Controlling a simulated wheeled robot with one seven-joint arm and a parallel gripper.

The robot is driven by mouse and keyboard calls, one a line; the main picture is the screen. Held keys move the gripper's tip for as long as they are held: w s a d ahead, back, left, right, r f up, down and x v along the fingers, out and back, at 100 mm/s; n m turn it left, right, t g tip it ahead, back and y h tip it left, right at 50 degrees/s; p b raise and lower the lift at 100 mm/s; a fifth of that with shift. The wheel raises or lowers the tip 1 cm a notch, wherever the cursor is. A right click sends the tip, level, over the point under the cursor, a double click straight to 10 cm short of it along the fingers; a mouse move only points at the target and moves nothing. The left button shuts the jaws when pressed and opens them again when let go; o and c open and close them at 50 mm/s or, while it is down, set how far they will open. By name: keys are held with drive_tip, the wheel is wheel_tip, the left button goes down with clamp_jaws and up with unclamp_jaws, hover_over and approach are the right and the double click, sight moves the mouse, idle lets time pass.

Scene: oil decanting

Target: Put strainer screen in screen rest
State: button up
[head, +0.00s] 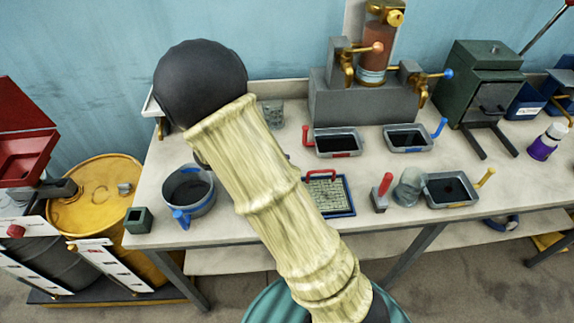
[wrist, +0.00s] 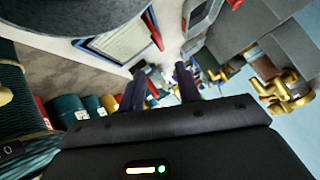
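The strainer screen (head: 328,194) looks like a pale mesh panel with a red handle, lying flat on the table just right of my arm. It also shows in the wrist view (wrist: 118,36), upper left. A blue edge surrounds the mesh; I cannot tell whether this is its frame or the screen rest beneath it. No separate screen rest can be made out. My gripper (wrist: 160,82) is open, with two dark fingers apart and nothing between them. It does not touch the screen. In the head view my arm hides the gripper.
A grey pot (head: 190,192) with a blue handle stands left. Grey trays with red (head: 338,153), blue (head: 408,147) and yellow (head: 452,203) handles, a glass jar (head: 408,188) and a red-handled tool (head: 381,194) stand right. A press (head: 362,98) stands behind. Bare tabletop lies between them.

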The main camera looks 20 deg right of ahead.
idle(0.4)
drive_tip(key=w+a+r+n+t+y, duration=0.45)
drive_tip(key=n+t+y, duration=0.35)
drive_tip(key=n, duration=0.5)
drive_tip(key=s+n+g+y, duration=0.2)
drive_tip(key=s+n+g, duration=0.4)
drive_tip(key=s+n, duration=0.4)
drive_tip(key=s, duration=0.6)
drive_tip(key=shift+s+d+y, duration=0.15)
drive_tip(key=shift+d+y, duration=0.15)
drive_tip(key=shift+f, duration=0.15)
